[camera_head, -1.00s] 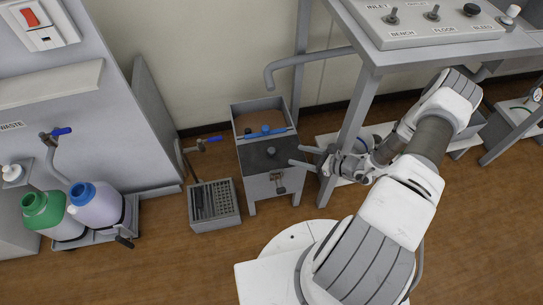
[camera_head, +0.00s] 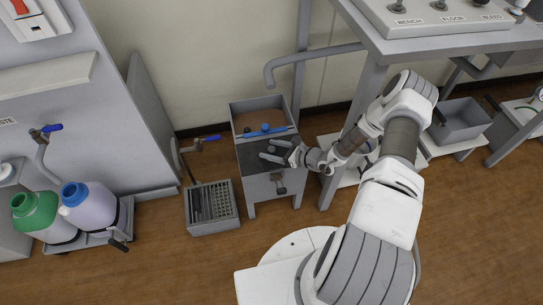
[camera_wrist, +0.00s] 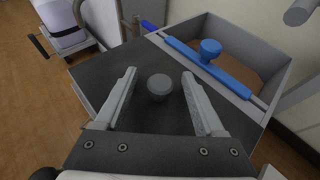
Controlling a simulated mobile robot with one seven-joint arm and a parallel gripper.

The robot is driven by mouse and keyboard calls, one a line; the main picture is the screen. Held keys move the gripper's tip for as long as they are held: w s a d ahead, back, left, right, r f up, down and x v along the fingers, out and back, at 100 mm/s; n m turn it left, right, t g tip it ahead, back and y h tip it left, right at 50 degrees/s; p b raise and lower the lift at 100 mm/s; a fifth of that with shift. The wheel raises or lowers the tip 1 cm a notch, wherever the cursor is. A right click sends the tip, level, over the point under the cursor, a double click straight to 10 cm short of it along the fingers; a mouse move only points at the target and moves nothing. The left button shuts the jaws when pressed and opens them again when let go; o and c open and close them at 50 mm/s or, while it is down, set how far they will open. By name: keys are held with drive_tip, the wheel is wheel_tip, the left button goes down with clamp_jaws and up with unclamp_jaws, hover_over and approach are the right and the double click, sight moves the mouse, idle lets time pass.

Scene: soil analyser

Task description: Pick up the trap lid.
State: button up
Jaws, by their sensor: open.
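The trap lid (camera_wrist: 130,58) is a dark flat plate with a round dark knob (camera_wrist: 159,86), covering the near part of a grey box-shaped trap. In the head view the lid (camera_head: 252,161) is partly hidden by my gripper. My gripper (camera_head: 266,150) is above the lid, reaching in from the right. In the wrist view my gripper (camera_wrist: 162,73) is open, with one finger on each side of the knob. The fingers appear apart from the knob; their height over the lid is hard to tell.
A blue bar with a blue knob (camera_wrist: 211,48) crosses the trap behind the lid, beside an open brown-filled compartment (camera_head: 258,117). A bent grey pipe (camera_head: 310,58) hangs behind right. A grated drain box (camera_head: 212,207) stands left. The bench frame leg (camera_head: 356,110) is close to my arm.

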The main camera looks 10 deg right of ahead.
clamp_jaws()
idle(0.3)
idle(1.1)
